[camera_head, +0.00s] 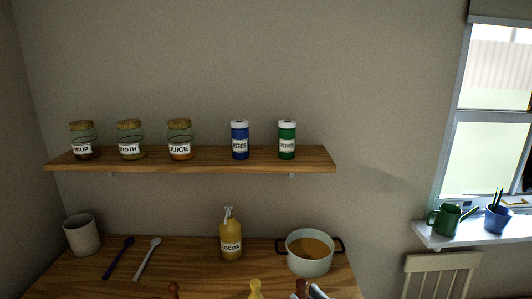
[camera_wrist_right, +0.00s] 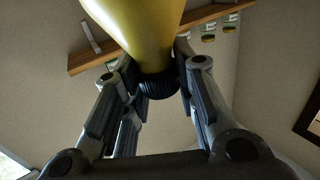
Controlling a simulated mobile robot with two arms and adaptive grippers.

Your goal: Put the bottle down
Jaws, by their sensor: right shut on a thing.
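In the right wrist view my right gripper (camera_wrist_right: 158,78) is shut on a yellow bottle (camera_wrist_right: 140,25). Its fingers are on either side of the dark, ribbed end of the bottle, and the bottle's body runs up out of the picture. In the head view a grey part at the bottom edge (camera_head: 318,291) may be this gripper, but it is mostly cut off. My left gripper is not in view.
The wooden counter (camera_head: 190,268) bears a beige cup (camera_head: 82,235), two spoons (camera_head: 147,258), a cocoa pump bottle (camera_head: 231,240) and a pot (camera_head: 309,258). The shelf (camera_head: 110,164) above holds several jars and canisters. Brown tops (camera_head: 173,290) show at the bottom edge. Bare wood lies between spoons and cocoa.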

